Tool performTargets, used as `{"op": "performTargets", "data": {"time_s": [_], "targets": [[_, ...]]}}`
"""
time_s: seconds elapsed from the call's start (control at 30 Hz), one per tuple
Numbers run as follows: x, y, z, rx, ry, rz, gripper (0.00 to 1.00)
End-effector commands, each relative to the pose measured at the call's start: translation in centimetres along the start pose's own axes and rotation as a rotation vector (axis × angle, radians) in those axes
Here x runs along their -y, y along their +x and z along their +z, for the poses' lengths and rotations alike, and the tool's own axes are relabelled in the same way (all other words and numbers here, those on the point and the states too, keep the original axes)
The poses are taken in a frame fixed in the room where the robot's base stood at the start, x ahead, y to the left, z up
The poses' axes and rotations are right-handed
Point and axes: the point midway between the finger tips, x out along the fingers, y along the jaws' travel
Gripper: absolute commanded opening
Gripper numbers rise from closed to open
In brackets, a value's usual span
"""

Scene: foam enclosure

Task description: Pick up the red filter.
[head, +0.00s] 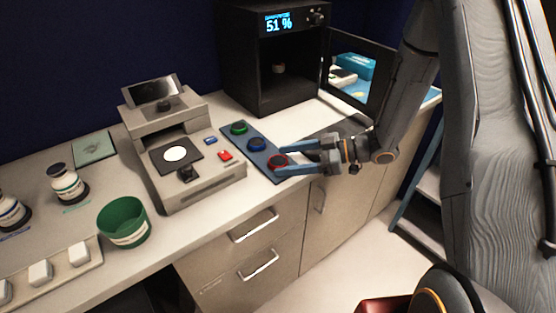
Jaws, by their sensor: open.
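The red filter (278,161) is a small round piece at the near end of a dark blue strip (266,154) on the counter. A blue filter (257,144) and a green filter (239,128) sit behind it on the same strip. My gripper (281,163) is open, reaching in from the right. Its two fingers lie on either side of the red filter, one behind and one in front in the picture. I cannot tell whether they touch it or how high they are above the strip.
A beige device (180,150) stands left of the strip. A black cabinet (275,60) with an open door (358,75) stands behind. A green cup (124,222) and bottles (67,182) are at left. The counter's front edge runs close below the strip.

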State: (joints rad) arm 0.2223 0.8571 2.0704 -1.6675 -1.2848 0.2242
Motion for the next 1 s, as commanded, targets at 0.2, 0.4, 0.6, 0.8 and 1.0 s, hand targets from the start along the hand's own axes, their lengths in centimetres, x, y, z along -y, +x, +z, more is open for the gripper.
{"op": "performTargets", "data": {"time_s": [0.2, 0.4, 0.6, 0.8, 1.0], "targets": [[0.0, 0.3, 0.0, 0.000, -0.001, 0.001, 0.65], [0.0, 0.3, 0.0, 0.000, -0.001, 0.001, 0.42], [0.0, 0.3, 0.0, 0.000, -0.001, 0.001, 0.20], [0.0, 0.3, -0.1, 0.000, -0.001, 0.001, 0.20], [-0.1, 0.0, -1.0, 0.000, -0.004, 0.001, 0.20]]}}
